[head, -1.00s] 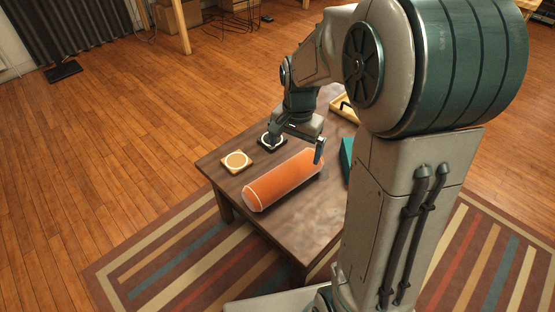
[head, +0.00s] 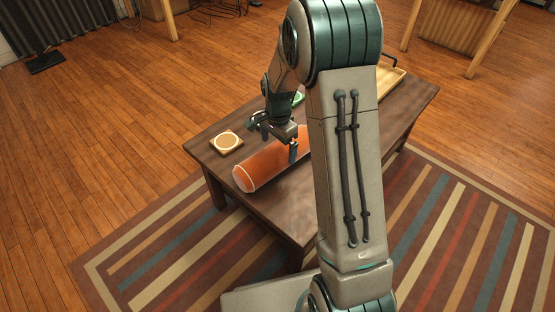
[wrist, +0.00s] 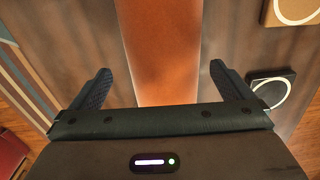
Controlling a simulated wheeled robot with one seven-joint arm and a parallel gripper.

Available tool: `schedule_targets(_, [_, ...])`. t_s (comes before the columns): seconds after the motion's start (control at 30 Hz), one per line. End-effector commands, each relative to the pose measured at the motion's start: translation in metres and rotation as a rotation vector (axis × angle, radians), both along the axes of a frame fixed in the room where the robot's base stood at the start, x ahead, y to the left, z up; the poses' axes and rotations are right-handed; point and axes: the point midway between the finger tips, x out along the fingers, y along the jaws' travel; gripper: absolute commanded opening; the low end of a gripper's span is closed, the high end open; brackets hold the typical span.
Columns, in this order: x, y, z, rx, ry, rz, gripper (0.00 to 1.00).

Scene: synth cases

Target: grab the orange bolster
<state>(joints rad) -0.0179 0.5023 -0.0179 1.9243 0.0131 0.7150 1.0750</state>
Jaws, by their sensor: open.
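The orange bolster (head: 262,166) lies on its side on the dark wooden table (head: 345,172). Its right end is hidden behind my arm in the head view. My gripper (head: 272,145) is open and empty, over the bolster's middle part, with its fingers pointing down. In the wrist view the bolster (wrist: 163,50) runs lengthwise between the two spread fingers of my gripper (wrist: 160,76), with a gap on each side. I cannot tell exactly how far the fingertips are above or beside it.
A light square coaster (head: 226,142) lies left of the bolster. A dark coaster (wrist: 271,88) shows beside the right finger in the wrist view. A green round item (head: 297,98) and a wooden tray (head: 391,84) are farther back. The table's front left is bare.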

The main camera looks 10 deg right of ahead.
Motion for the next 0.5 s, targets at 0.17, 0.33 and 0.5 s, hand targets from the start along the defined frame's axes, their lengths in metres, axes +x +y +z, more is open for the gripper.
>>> schedule_targets(0.17, [0.001,0.0,-0.011,0.0,0.001,0.001,1.0])
schedule_targets(0.33, [0.004,0.0,-0.035,0.0,0.002,0.001,1.0])
schedule_targets(0.5, [0.005,0.0,-0.053,0.0,0.001,0.0,1.0])
